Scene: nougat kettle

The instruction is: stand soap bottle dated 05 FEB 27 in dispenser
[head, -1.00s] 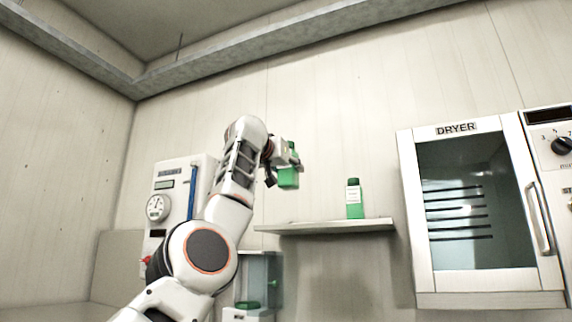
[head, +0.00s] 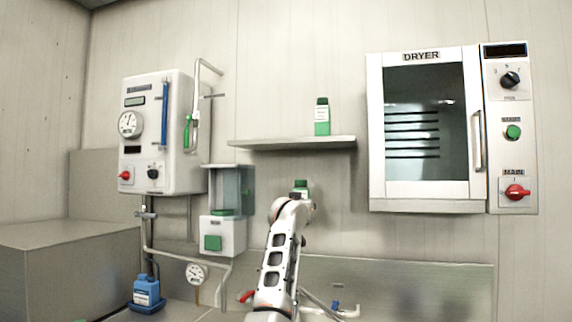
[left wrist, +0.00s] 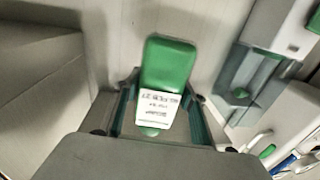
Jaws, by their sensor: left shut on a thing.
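My left gripper (left wrist: 160,108) is shut on a green soap bottle (left wrist: 168,64), with a finger on each side of it. The bottle's white label is upside down in the left wrist view; it seems to show FEB 27, but the day is too blurred to be sure. In the head view the held bottle (head: 301,185) shows just above my wrist, below the shelf. The dispenser (head: 222,236), a white box with a green button and a clear chamber above, is on the wall to its left. It also shows in the left wrist view (left wrist: 259,70). My right gripper is out of view.
Another green bottle (head: 322,118) stands upright on the wall shelf (head: 290,144). The dryer (head: 425,130) hangs at the right. A gauge panel (head: 157,130) with pipes is at the left. A blue jug (head: 146,295) stands below.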

